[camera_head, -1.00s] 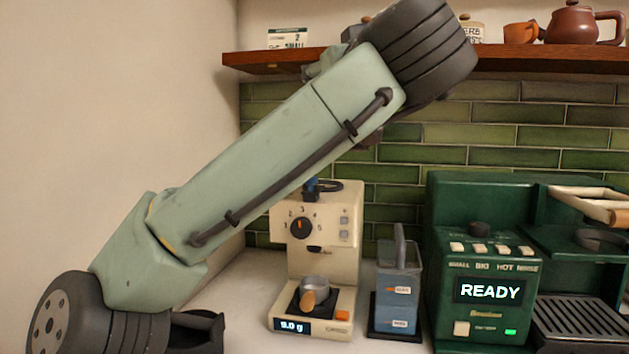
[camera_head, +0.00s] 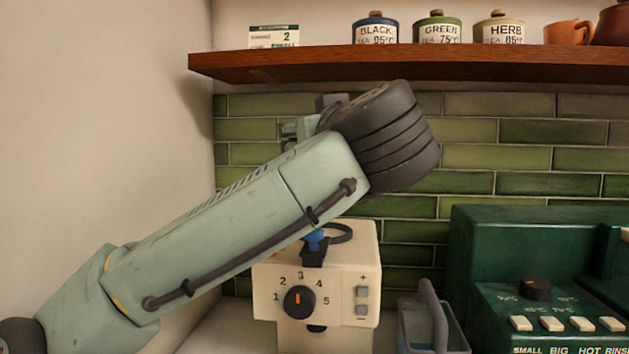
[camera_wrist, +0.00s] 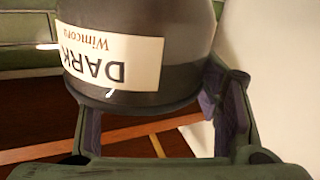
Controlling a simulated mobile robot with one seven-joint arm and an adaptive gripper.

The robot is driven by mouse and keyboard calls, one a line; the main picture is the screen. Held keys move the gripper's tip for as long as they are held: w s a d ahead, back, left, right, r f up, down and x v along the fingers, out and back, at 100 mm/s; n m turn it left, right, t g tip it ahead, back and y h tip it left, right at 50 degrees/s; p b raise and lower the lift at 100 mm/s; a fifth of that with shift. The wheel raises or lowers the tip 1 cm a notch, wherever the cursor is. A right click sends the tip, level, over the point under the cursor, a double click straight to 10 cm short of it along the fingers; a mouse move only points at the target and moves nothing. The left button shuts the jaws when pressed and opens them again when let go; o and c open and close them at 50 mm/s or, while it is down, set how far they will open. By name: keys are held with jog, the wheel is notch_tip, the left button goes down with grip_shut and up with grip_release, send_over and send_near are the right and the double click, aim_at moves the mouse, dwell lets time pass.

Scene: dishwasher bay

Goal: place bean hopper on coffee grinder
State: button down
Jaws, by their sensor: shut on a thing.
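The coffee grinder (camera_head: 278,282) is a cream machine with a black numbered dial, below and behind my arm in the head view. On its top are a dark ring (camera_head: 341,232), partly hidden by my arm, and a small blue-and-black part (camera_head: 314,243). The bean hopper (camera_wrist: 190,27) is a smoky dark vessel with a white label reading DARK, upside down in the wrist view. My gripper (camera_wrist: 150,105) is shut on it, one finger at each side. In the head view my arm hides the hopper and the fingers cannot be made out.
A wooden shelf (camera_head: 430,68) with several tea canisters (camera_head: 436,28) and a small card (camera_head: 273,37) runs above my arm. A grey-blue container (camera_head: 430,325) stands right of the grinder. A green coffee machine (camera_head: 500,250) fills the right side. A plain wall is at left.

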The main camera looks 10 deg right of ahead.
notch_tip(320, 180, down, 5)
jog(key=shift+r+p, duration=0.1)
jog(key=shift+p, duration=0.4)
jog(key=shift+f, duration=0.3)
jog(key=shift+f+b, duration=0.2)
jog(key=shift+b, duration=0.15)
jog(key=c, duration=0.5)
grip_release()
jog(key=shift+r, duration=0.15)
jog(key=s+b, duration=0.4)
jog(key=s, duration=0.8)
jog(key=shift+b, duration=0.4)
